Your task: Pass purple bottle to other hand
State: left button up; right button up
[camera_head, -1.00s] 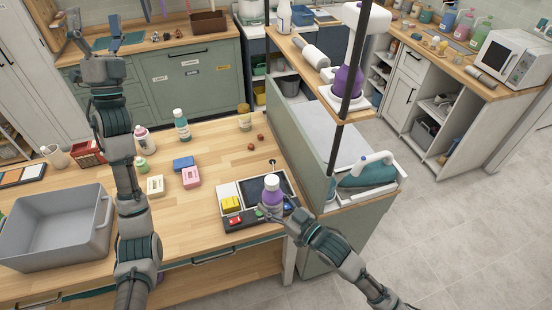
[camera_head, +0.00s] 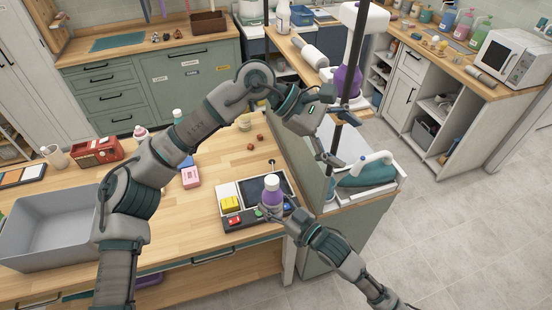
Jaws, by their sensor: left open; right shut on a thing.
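The purple bottle (camera_head: 271,197) with a white cap stands upright over the control panel device (camera_head: 230,213) near the table's front right. My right gripper (camera_head: 268,212) comes from the lower right and is shut on the bottle's lower part. Whether the bottle's base touches the device is hidden. My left gripper (camera_head: 341,138) is open and empty, above and to the right of the bottle, with its arm crossing over the table from the left. Its fingers point right, near the dark post.
A dark post (camera_head: 359,65) and a green partition (camera_head: 290,150) stand close to my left gripper. A teal iron (camera_head: 367,170) lies to the right. A grey bin (camera_head: 50,235) and a pink box (camera_head: 190,177) are on the wooden table (camera_head: 190,225).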

pick_arm(q)
jog(key=w+a+f+m+t+y, duration=0.1)
jog(key=w+a+f+t+y, duration=0.15)
jog(key=a+f+y, duration=0.45)
jog(key=y, duration=0.4)
send_near(276, 190)
jog(key=shift+w+f+t, duration=0.25)
jog(key=shift+w+t, duration=0.05)
jog(key=shift+t, duration=0.15)
pick_arm(e)
jog(key=shift+a, duration=0.1)
pick_arm(q)
jog(key=shift+a+f, duration=0.15)
jog(key=shift+f, duration=0.2)
notch_tip(276, 190, down, 11)
jog(key=shift+f, duration=0.1)
jog(key=shift+d, duration=0.2)
jog(key=c, duration=1.5)
pick_arm(e)
jog(key=shift+r, duration=0.1)
pick_arm(q)
jog(key=shift+o, duration=0.2)
pick_arm(e)
jog(key=o, duration=1.5)
jog(key=shift+s+a+r, duration=0.1)
jog(key=shift+s, duration=0.05)
